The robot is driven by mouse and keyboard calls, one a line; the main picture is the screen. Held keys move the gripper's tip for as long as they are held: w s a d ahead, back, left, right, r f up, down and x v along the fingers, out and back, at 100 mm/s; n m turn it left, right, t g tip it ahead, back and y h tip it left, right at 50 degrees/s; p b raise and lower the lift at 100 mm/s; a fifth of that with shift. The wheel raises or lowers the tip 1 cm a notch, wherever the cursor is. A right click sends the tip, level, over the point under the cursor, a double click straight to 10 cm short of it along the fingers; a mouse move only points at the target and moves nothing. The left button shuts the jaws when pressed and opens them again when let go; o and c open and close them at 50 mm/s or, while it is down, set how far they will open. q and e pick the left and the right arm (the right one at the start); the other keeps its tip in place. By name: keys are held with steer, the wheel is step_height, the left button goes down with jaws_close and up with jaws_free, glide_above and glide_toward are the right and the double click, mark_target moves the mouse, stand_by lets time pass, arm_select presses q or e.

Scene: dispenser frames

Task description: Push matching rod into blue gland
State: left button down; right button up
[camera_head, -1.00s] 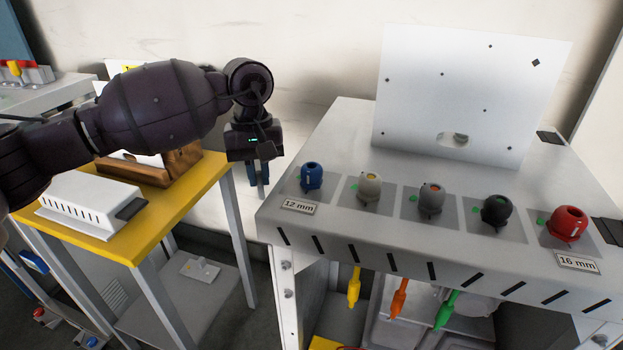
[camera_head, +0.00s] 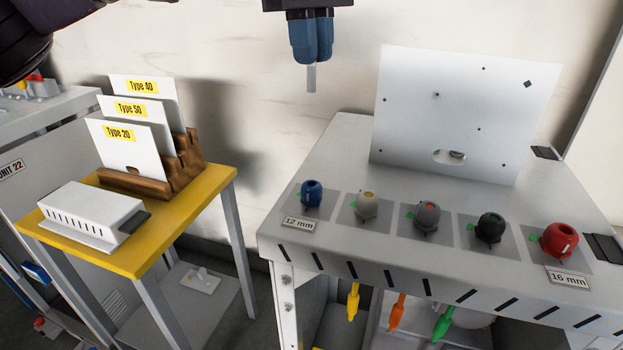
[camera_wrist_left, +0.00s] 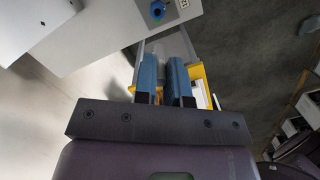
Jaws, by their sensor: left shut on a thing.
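The blue gland (camera_head: 312,194) stands on a grey pad at the left end of the bench's row of glands, by the "12 mm" label (camera_head: 299,224). It also shows at the top of the left wrist view (camera_wrist_left: 157,10). My left gripper (camera_head: 312,60) is at the top of the head view, its blue fingers pointing down and shut on a pale grey rod (camera_head: 311,78). The rod's lower end hangs free, well above the gland and apart from it in the picture. The left wrist view shows the gripper (camera_wrist_left: 166,64) too. My right gripper is not in view.
Grey, dark and red (camera_head: 559,241) glands stand to the right on the bench (camera_head: 350,140). A white upright panel (camera_head: 465,115) rises behind them. At left, a yellow table (camera_head: 185,215) holds a white vented box (camera_head: 95,215) and a wooden rack (camera_head: 165,180) with cards.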

arm_select(q)
steer(key=shift+f+p, duration=0.75)
steer(key=shift+f, duration=8.2)
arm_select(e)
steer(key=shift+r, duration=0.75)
arm_select(q)
steer(key=shift+f, duration=0.2)
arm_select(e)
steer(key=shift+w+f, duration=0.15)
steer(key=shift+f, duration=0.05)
arm_select(q)
steer(key=c, duration=1.2)
jaws_free()
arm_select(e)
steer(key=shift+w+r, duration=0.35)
arm_select(q)
steer(key=shift+r, duration=0.15)
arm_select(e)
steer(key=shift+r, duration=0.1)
